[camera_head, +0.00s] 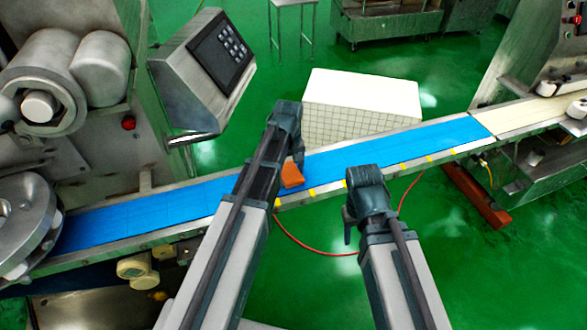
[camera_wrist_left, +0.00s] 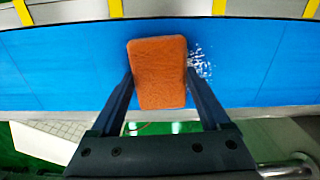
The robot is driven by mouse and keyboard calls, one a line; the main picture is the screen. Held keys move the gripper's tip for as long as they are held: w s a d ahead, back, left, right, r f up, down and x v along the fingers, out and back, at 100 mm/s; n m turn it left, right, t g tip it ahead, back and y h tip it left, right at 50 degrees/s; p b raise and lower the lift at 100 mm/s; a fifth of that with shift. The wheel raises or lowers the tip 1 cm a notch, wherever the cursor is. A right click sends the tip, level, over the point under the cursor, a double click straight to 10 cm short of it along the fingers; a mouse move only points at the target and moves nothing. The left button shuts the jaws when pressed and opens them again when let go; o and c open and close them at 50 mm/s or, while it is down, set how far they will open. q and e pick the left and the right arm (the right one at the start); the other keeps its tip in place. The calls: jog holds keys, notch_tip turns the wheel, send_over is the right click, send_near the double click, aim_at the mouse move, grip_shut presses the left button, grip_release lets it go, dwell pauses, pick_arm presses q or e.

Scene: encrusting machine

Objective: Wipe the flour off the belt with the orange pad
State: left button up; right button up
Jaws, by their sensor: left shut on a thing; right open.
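The orange pad (camera_wrist_left: 159,73) is between the two fingers of my left gripper (camera_wrist_left: 160,88), which is shut on it. In the left wrist view the pad is over the blue belt (camera_wrist_left: 70,65); I cannot tell whether it touches. White flour specks (camera_wrist_left: 199,66) lie on the belt just right of the pad in that view. In the head view the pad (camera_head: 291,175) shows partly behind my left gripper (camera_head: 284,165), near the front edge of the belt (camera_head: 390,148). The flour is hidden there. My right gripper (camera_head: 349,215) is open and empty, in front of the belt's front rail.
A control panel (camera_head: 215,55) stands behind the belt at left. A round metal machine part (camera_head: 22,225) sits at the belt's left end. A white block (camera_head: 362,95) stands behind the belt. A cream belt (camera_head: 520,112) continues at right. Yellow marks (camera_head: 312,192) line the front rail.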

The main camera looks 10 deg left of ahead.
pick_arm(q)
jog(key=shift+s+a+f, duration=0.1)
jog(key=shift+s+a, duration=0.7)
jog(key=shift+a, duration=0.3)
jog(key=shift+s+a, duration=0.5)
jog(key=shift+a, duration=0.4)
jog(key=shift+s+a, duration=0.5)
jog(key=shift+a, duration=0.35)
jog(key=shift+w+d, duration=0.65)
jog(key=shift+d, duration=0.3)
jog(key=shift+w+d, duration=0.6)
jog(key=shift+d, duration=0.3)
jog(key=shift+w+d, duration=0.5)
jog(key=shift+d, duration=0.2)
jog(key=shift+w+d, duration=0.3)
jog(key=shift+d, duration=0.2)
jog(key=shift+w+d, duration=0.25)
jog(key=shift+d, duration=0.2)
